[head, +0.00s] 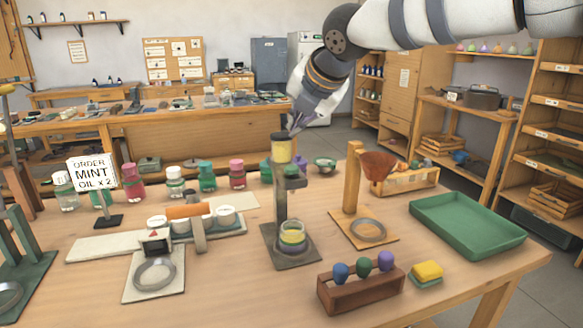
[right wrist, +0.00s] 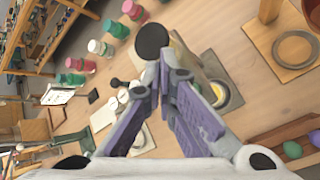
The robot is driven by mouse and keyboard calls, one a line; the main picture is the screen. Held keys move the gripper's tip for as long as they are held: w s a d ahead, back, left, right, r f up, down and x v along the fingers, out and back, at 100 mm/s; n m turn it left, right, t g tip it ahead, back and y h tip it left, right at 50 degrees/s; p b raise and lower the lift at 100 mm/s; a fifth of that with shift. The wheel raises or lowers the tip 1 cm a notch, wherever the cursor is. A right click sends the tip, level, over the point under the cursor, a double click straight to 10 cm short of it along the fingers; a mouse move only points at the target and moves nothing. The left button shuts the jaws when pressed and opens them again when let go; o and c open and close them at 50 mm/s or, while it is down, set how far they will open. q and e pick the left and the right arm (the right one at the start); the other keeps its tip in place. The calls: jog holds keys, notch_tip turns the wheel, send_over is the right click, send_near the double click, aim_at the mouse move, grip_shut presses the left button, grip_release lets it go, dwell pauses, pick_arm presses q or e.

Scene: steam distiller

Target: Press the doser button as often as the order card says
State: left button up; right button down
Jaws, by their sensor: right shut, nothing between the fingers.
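The order card (head: 92,180) stands on a small dark base at the left of the table and reads "ORDER MINT OIL x 2". The doser (head: 279,205) is a dark grey stand with a yellow reservoir (head: 281,152) under a round dark top button (head: 281,136). A glass jar with a yellow band (head: 292,236) stands on its base. My right gripper (head: 293,128) is shut and empty, pointing down close by the button. In the right wrist view the dark button (right wrist: 152,40) shows just beyond the fingertips (right wrist: 166,68); I cannot tell whether they touch.
A wooden funnel stand (head: 353,195) is right of the doser, with a green tray (head: 467,226) beyond. A rack of coloured stoppers (head: 360,286) and a yellow sponge (head: 428,270) lie in front. Several bottles (head: 207,178) stand behind left.

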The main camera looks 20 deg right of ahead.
aim_at(296, 167)
jog(key=shift+f, duration=2.5)
jog(key=shift+f, duration=0.1)
jog(key=shift+f, duration=0.3)
jog(key=shift+f, duration=0.55)
jog(key=shift+r, duration=0.95)
jog(key=shift+r, duration=2.5)
